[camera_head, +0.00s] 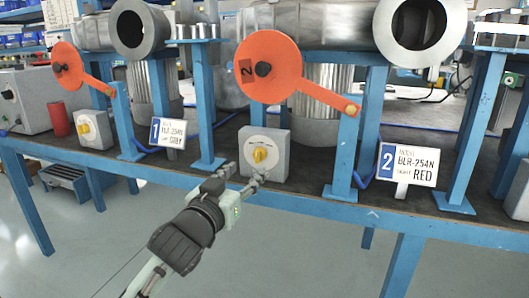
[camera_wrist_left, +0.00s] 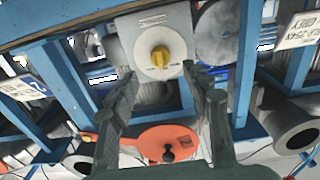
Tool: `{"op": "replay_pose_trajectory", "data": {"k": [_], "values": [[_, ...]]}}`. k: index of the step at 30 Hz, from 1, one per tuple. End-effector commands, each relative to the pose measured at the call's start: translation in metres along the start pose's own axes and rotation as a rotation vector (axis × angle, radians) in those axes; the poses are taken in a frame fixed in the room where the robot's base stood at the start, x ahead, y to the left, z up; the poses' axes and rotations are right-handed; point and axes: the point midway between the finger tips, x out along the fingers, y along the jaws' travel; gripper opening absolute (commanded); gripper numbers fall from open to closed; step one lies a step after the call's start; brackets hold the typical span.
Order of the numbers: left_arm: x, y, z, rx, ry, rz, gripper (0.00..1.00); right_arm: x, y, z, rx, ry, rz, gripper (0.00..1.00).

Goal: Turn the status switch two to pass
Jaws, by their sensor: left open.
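The switch below the orange disc marked 2 is a light grey box (camera_head: 264,172) with a white round dial and a yellow knob (camera_head: 260,154). In the left wrist view the yellow knob (camera_wrist_left: 159,57) sits on the dial at top centre, its grip roughly vertical. The dial lettering is too small to read. My left gripper (camera_head: 242,176) is open in front of the box's lower part, its fingers pointing at it. In the left wrist view the open gripper (camera_wrist_left: 162,80) has a finger on either side, below the knob, with nothing between them. My right gripper is not in view.
The orange disc 2 (camera_head: 268,66) with its lever hangs above the box. Sign 2 (camera_head: 407,166) stands right, reading BLR-254N RED. Sign 1 (camera_head: 168,133) and another yellow-knobbed switch box (camera_head: 94,129) stand left. Blue posts (camera_head: 344,140) rise from the bench.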

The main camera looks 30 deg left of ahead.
Motion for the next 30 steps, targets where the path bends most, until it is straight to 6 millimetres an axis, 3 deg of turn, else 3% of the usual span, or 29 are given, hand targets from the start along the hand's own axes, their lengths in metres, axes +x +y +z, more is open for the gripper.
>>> {"op": "replay_pose_trajectory", "data": {"k": [16, 27, 30], "values": [[0.071, 0.0, 0.0, 0.001, 0.001, 0.0, 0.49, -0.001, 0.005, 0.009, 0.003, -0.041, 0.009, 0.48], [0.077, 0.0, 0.0, 0.0, 0.0, 0.0, 0.49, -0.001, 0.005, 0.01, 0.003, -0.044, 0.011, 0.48], [0.077, 0.0, 0.0, 0.0, 0.0, 0.0, 0.36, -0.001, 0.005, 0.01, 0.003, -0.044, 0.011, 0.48]]}}
